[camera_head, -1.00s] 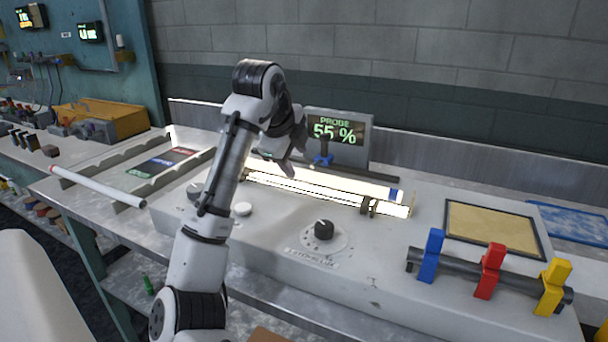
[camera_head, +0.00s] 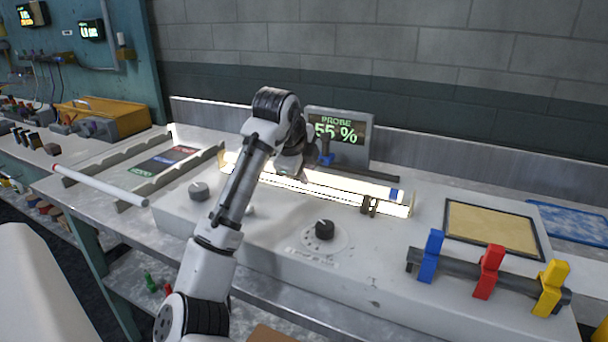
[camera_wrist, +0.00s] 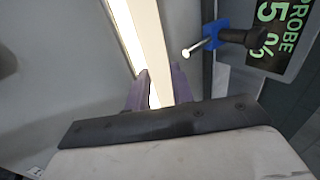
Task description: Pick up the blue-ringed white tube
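The blue-ringed white tube (camera_head: 350,185) lies along the lit strip of the grey bench unit, with its blue ring near the right end. In the wrist view the tube (camera_wrist: 150,40) runs lengthwise down to my gripper. My gripper (camera_head: 292,172) is over the left part of the tube in the head view, where the hand hides that stretch. In the wrist view the two purplish fingers (camera_wrist: 158,95) stand apart, one on each side of the tube. The gripper looks open; I see no clear contact.
A blue clamp on the probe (camera_head: 326,159) stands close behind the tube, before the display (camera_head: 340,135). A dark knob (camera_head: 324,230) is in front. A red-ended white tube (camera_head: 100,186) lies on the left rack. Coloured clips (camera_head: 490,272) stand at right.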

